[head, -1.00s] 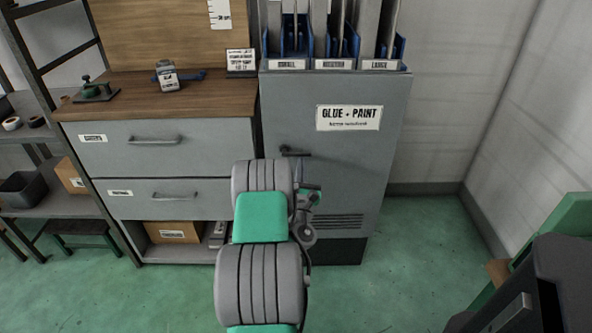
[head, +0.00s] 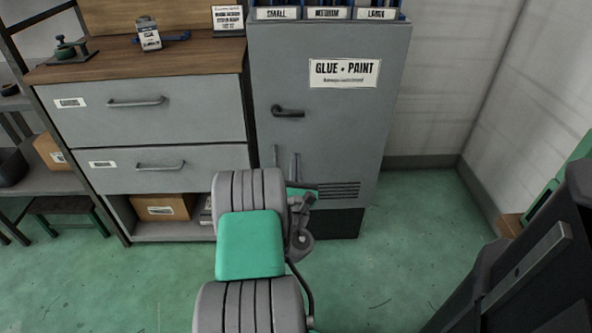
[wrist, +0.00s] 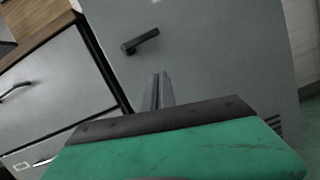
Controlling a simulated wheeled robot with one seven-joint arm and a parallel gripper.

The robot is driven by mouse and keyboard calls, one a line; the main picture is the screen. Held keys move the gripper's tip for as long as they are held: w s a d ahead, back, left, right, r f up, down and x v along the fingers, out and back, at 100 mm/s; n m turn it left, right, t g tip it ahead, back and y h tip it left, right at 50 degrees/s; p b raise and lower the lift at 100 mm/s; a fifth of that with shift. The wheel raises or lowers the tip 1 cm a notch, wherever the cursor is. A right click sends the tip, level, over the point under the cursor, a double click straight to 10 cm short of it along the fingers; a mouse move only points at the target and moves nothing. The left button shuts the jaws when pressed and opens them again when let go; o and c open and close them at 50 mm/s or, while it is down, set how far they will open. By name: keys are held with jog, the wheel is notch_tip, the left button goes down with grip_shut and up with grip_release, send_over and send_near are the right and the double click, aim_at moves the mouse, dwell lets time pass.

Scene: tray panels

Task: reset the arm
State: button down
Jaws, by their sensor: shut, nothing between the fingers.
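My gripper (wrist: 160,90) shows in the wrist view as two thin grey fingers close together, shut and empty. They point toward the grey cabinet door, below its dark lever handle (wrist: 140,41) and apart from it in the picture. In the head view my arm reaches forward from the bottom middle, and its grey and green links hide part of the gripper. The cabinet (head: 335,140), labelled "GLUE + PAINT", stands ahead with its door closed. Its handle (head: 287,112) is above my wrist in the head view.
A drawer unit (head: 200,110) with a wooden top stands left of the cabinet, both drawers closed. A cardboard box (head: 163,207) sits on its open lower shelf. A dark object (head: 520,270) fills the lower right. Green floor (head: 400,230) is clear right of the cabinet.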

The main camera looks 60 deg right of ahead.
jog(key=w+r+m+g+y+p, duration=0.1)
jog(key=w+r+m+g+p, duration=0.45)
jog(key=r+m+p, duration=0.8)
jog(key=w+a+r+m+t+y+p, duration=0.1)
jog(key=w+a+r+m+y+p, duration=0.25)
jog(key=w+a, duration=0.35)
jog(key=w+a+r+m+t+y+p, duration=0.25)
jog(key=w+a+y, duration=0.25)
jog(key=a, duration=0.5)
jog(key=w+a+r+m+y+p, duration=0.1)
jog(key=a+r+y+p, duration=0.1)
jog(key=a, duration=0.5)
jog(key=w+a+r+y+p, duration=0.1)
jog(key=a+r+y+p, duration=0.15)
jog(key=a, duration=0.35)
jog(key=s+a+r+g+y+p, duration=0.1)
jog(key=s+a+r+p, duration=0.1)
jog(key=a, duration=0.4)
jog(key=s+a+r+g+y+p, duration=0.1)
jog(key=s+a+r+y+p, duration=0.1)
jog(key=s+a, duration=0.2)
jog(key=s+a+r+g+y+p, duration=0.1)
jog(key=s+a+r, duration=0.1)
jog(key=a, duration=0.7)
jog(key=shift+s+a+r+g+y+p, duration=0.3)
jog(key=shift+s+a+y+p, duration=0.1)
jog(key=shift+s, duration=0.05)
